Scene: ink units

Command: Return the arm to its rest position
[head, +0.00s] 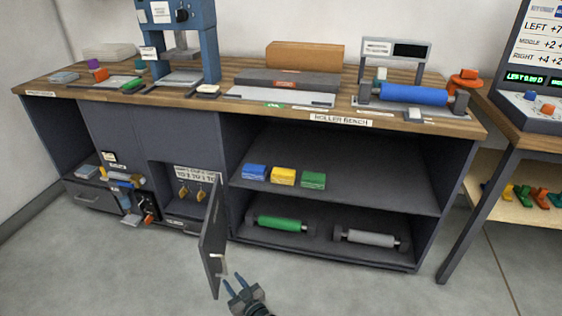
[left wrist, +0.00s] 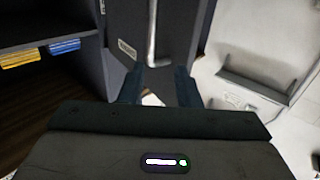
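My left gripper (head: 233,281) is at the bottom of the head view, with its two dark blue fingers apart and nothing seen between them. It is close to the lower end of the open cabinet door (head: 212,238), near the door's pale handle (head: 218,257). In the left wrist view the open fingers (left wrist: 158,82) point toward the door (left wrist: 176,45). The handle (left wrist: 152,35) shows beyond the fingertips; I cannot tell whether they touch the door. My right gripper is not in view.
The roller bench (head: 225,92) has an open lower shelf (head: 350,185) with coloured pads, and rollers below. Inside the opened cabinet, keys (head: 190,190) hang under a sign. A second table (head: 535,120) stands at right. The floor (head: 350,290) to the gripper's right is clear.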

